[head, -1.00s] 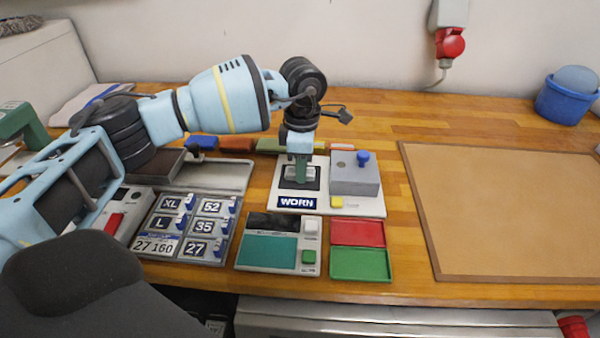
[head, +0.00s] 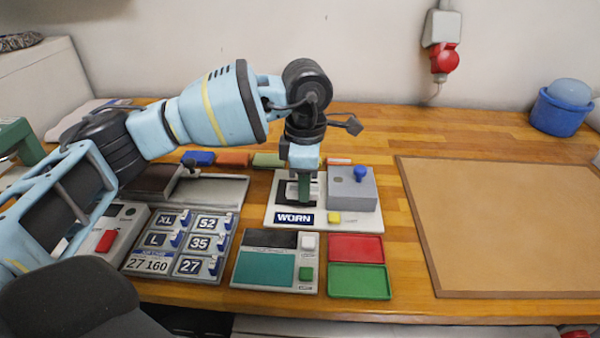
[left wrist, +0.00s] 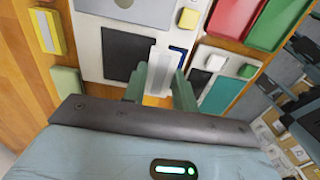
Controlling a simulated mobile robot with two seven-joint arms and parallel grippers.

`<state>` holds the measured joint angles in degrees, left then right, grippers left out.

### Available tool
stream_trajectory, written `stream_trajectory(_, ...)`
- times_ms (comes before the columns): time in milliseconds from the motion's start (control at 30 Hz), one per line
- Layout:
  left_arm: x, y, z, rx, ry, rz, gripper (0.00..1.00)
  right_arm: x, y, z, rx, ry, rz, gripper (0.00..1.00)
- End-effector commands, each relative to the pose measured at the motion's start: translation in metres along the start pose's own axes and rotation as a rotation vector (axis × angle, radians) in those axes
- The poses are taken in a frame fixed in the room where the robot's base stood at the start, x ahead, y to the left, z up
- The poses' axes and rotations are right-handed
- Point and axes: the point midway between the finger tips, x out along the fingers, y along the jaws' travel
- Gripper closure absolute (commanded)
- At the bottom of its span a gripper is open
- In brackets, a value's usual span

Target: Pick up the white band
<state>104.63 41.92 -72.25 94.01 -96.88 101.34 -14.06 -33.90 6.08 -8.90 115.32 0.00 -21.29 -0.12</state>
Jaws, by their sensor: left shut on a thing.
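My left gripper (head: 304,200) is above the dark square plate (head: 284,192) on the white stand marked WORN. In the left wrist view its two green fingers (left wrist: 160,90) are shut on a white band (left wrist: 161,72), which stands out between them as a pale strip. In the head view the fingers mostly hide the band. I cannot tell whether it still touches the stand. My right gripper is in neither view.
A grey block with a blue knob (head: 361,173) stands just right of the gripper. Red (head: 356,248) and green (head: 360,282) trays lie in front. Size tags (head: 180,240) are at left. Blue (head: 198,158) and orange (head: 233,160) pieces lie behind. A brown board (head: 510,225) covers the right side.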

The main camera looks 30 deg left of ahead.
Motion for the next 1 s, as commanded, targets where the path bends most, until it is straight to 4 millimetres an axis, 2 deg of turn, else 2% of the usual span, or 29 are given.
stream_trajectory(33, 0.0, -0.013, 0.004, 0.007, 0.0, -0.001, 0.93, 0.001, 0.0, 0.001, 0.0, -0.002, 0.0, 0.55)
stream_trajectory(200, -0.003, -0.05, 0.015, 0.006, 0.001, -0.002, 0.93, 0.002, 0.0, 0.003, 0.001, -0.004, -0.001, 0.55)
stream_trajectory(400, -0.007, -0.082, 0.025, 0.003, 0.001, -0.002, 0.93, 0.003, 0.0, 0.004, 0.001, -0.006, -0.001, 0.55)
stream_trajectory(633, -0.009, -0.1, 0.031, 0.0, 0.0, -0.002, 0.93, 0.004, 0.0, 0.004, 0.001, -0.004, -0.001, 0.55)
stream_trajectory(1000, -0.01, -0.102, 0.031, -0.001, 0.0, -0.001, 0.93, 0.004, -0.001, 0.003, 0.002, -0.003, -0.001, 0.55)
